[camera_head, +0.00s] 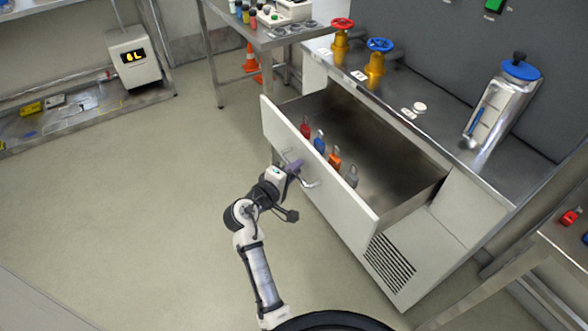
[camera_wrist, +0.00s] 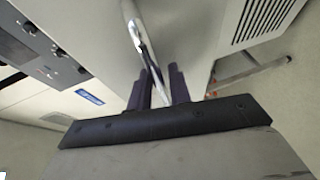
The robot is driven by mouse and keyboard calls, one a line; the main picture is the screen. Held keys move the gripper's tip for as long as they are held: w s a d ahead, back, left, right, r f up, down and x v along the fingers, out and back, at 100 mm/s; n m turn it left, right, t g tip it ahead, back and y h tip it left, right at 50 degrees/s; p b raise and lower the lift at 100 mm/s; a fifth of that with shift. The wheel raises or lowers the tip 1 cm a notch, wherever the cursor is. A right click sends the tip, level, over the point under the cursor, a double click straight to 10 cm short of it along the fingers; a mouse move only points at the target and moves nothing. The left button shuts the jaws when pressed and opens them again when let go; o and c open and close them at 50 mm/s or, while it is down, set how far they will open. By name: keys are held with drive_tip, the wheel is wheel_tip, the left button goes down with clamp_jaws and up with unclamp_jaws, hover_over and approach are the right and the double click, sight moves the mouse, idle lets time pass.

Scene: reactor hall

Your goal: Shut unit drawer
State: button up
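The unit drawer (camera_head: 343,203) is pulled far out of the white cabinet under the steel worktop. Its white front carries a metal bar handle (camera_head: 309,182). In the wrist view the handle (camera_wrist: 133,22) runs down between my two dark fingers. My gripper (camera_head: 293,167) is at the drawer front, on the left part of the handle. In the wrist view my gripper (camera_wrist: 164,82) has its fingers close together, one on each side of the bar, shut on it. Inside the drawer, several small coloured items, including a red one (camera_head: 305,128) and an orange one (camera_head: 335,159), stand behind the front.
On the worktop are a red valve (camera_head: 341,33), a blue valve (camera_head: 378,60) and a steel canister (camera_head: 503,103) with a blue lid. A steel table (camera_head: 262,38) stands behind left. Another table (camera_head: 565,245) is at the right. The floor left of the drawer is clear.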

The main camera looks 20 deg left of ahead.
drive_tip(key=shift+c, duration=0.3)
clamp_jaws()
hover_over(359, 156)
drive_tip(key=shift+a+p, duration=0.1)
drive_tip(key=shift+p, duration=0.2)
drive_tip(key=shift+w+r, duration=0.1)
drive_tip(key=shift+r, duration=0.1)
drive_tip(key=shift+o, duration=0.3)
unclamp_jaws()
drive_tip(key=shift+w, duration=0.1)
